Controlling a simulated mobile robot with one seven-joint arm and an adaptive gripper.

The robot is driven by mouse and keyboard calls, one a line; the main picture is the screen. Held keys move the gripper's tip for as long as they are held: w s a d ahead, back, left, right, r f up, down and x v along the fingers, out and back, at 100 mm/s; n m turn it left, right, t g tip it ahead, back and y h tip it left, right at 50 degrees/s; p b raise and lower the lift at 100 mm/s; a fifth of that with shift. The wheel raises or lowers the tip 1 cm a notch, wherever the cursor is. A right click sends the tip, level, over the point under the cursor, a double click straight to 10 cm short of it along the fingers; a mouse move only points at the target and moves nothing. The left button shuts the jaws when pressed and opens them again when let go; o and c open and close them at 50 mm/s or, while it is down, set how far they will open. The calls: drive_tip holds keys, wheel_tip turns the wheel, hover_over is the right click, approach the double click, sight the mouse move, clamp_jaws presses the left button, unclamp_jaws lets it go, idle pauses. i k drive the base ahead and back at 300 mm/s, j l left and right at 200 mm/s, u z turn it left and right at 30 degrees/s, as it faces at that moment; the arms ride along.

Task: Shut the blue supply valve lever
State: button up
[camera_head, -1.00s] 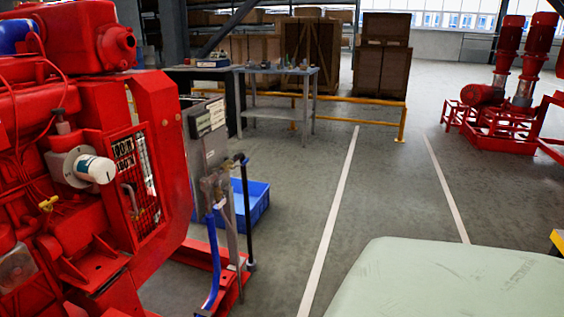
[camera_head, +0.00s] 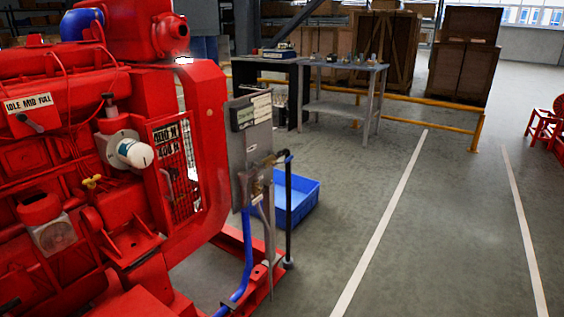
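A grey panel post (camera_head: 250,145) stands at the right end of the red diesel engine (camera_head: 115,150). Small brass-coloured valve fittings (camera_head: 262,178) are on its lower part. A blue hose (camera_head: 247,250) runs down from them to the red base frame. A small dark, bluish handle-like piece (camera_head: 284,155) sticks out to the right of the fittings, near the top of a black upright rod (camera_head: 289,215). It is too small to tell whether this is the supply valve lever or how it is turned. My gripper is not in view.
A blue bin (camera_head: 308,198) sits on the floor behind the fittings. A grey work table (camera_head: 345,108) and wooden crates (camera_head: 468,55) stand behind, with a yellow rail (camera_head: 430,124) in front of the crates.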

sight(287, 160)
drive_tip(key=i+l+z, duration=0.1)
drive_tip(key=i+l, duration=0.25)
drive_tip(key=i, duration=0.15)
drive_tip(key=i+l+z, duration=0.1)
drive_tip(key=i+l, duration=0.2)
drive_tip(key=i, duration=0.2)
drive_tip(key=i+l+z, duration=0.1)
drive_tip(key=i+l, duration=0.2)
drive_tip(key=i, duration=0.2)
drive_tip(key=i+l+z, duration=0.1)
drive_tip(key=i+l, duration=0.15)
drive_tip(key=i, duration=0.25)
